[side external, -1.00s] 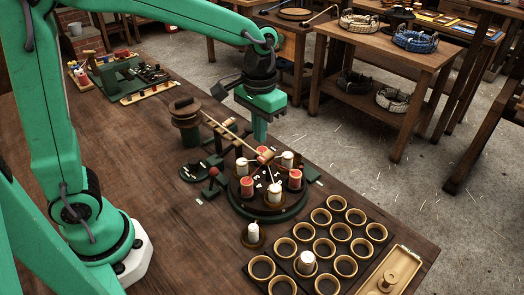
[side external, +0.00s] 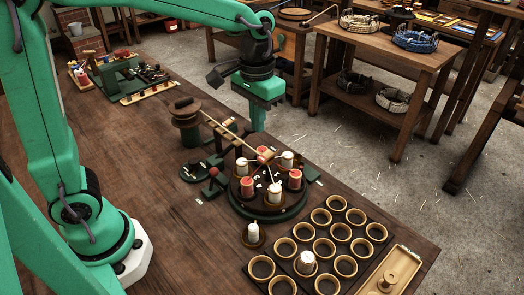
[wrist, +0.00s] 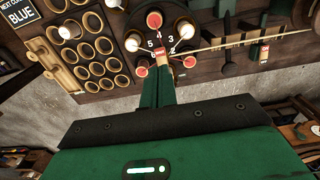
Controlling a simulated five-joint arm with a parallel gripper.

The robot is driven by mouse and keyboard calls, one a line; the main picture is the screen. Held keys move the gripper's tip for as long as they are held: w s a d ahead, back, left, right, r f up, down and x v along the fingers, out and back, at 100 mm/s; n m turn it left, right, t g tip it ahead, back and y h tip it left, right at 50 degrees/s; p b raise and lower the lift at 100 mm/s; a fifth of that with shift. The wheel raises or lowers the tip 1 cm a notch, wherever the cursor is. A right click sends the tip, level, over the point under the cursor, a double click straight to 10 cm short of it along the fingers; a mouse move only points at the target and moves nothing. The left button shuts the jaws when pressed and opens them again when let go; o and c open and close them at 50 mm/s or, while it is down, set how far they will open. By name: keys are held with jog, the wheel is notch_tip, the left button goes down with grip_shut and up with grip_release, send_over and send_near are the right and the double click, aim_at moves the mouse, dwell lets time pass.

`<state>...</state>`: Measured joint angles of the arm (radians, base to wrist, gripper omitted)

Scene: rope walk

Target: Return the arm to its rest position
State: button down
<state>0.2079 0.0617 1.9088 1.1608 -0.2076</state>
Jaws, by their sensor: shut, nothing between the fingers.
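My gripper (side external: 258,124) is a green parallel gripper, shut and empty. In the side view it hangs above the back edge of the round dark turntable (side external: 238,208), its tips apart from everything below. The turntable carries red and white bobbins on several posts, with thin strands running to its middle. In the wrist view my shut green fingers (wrist: 164,72) point toward the numbered turntable top (wrist: 148,32), where red and white bobbins sit around the rim.
A rack of wooden ring cups (side external: 318,216) lies at the front right, one holding a white bobbin. Another white bobbin (side external: 253,233) stands beside it. A wooden tray (side external: 393,263) is at the table edge. A rod (side external: 225,129) slants from a dark spool post (side external: 186,122). The table's left middle is clear.

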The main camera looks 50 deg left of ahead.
jog(key=s+a+r+t, duration=0.1)
jog(key=s+a+t, duration=0.1)
jog(key=s+a, duration=0.2)
jog(key=s+a+r+t, duration=0.1)
jog(key=s+a+t, duration=0.2)
jog(key=s, duration=0.7)
jog(key=shift+s+a+r, duration=0.25)
jog(key=shift+a+r, duration=0.15)
